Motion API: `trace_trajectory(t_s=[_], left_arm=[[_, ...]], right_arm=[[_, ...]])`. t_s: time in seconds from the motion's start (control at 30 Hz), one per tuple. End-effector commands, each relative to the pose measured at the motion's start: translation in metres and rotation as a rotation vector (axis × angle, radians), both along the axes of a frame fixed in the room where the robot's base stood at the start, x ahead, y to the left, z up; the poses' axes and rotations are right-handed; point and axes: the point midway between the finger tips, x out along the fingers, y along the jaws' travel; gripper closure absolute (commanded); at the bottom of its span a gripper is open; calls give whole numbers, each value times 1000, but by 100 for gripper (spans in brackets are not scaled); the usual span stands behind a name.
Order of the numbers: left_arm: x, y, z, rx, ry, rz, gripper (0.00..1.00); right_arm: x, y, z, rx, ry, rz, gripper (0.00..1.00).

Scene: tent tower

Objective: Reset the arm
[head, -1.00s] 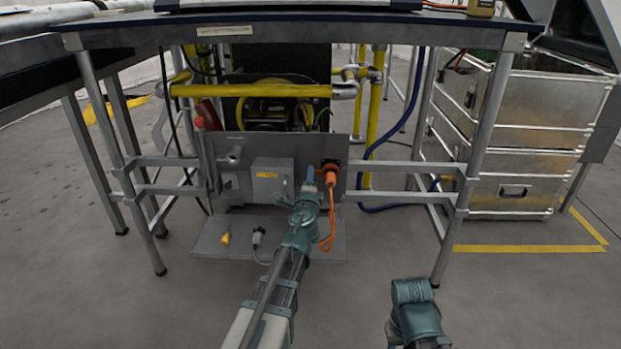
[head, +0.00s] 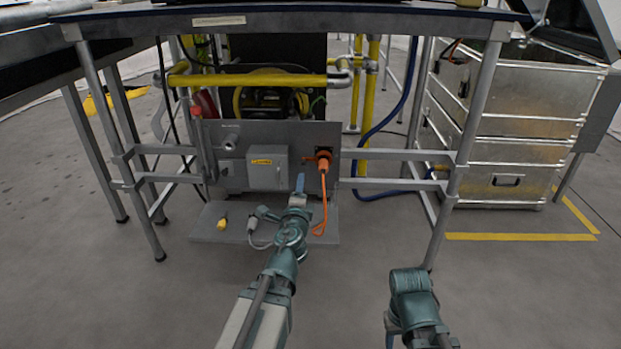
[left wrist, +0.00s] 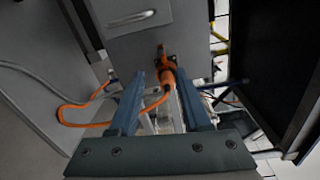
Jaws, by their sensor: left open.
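My left gripper (head: 300,183) is in front of the grey panel (head: 230,168) under the table, just left of and below the orange plug (head: 323,161). In the left wrist view my left gripper (left wrist: 160,80) has its two blue fingers spread apart. The orange plug (left wrist: 168,76) shows beyond and between them, and no grip on it is seen. The plug sits at a socket on the panel, with its orange cable (head: 324,205) hanging in a loop. My right arm (head: 411,290) is at the lower right; its fingers are not clear.
A grey box (head: 268,168) is on the panel, left of the plug. A yellow plug (head: 222,223) and a grey connector (head: 252,224) are on the low shelf (head: 200,232). Table legs (head: 470,140) flank the bay. Metal crates (head: 520,140) stand right. The foreground floor is open.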

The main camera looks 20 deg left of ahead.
Motion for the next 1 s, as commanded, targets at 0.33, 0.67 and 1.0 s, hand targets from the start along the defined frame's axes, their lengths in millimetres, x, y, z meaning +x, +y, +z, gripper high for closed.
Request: trace_trajectory(t_s=[0.33,0.67,1.0], left_arm=[[-11,-6,20,-260,47,155,52],[-114,-105,-13,-917,524,632,52],[-242,-212,2,-1063,1046,927,52]], right_arm=[[0,0,49,0,1,2,50],[-1,-1,155,-3,4,10,50],[-1,-1,212,-5,6,13,50]])
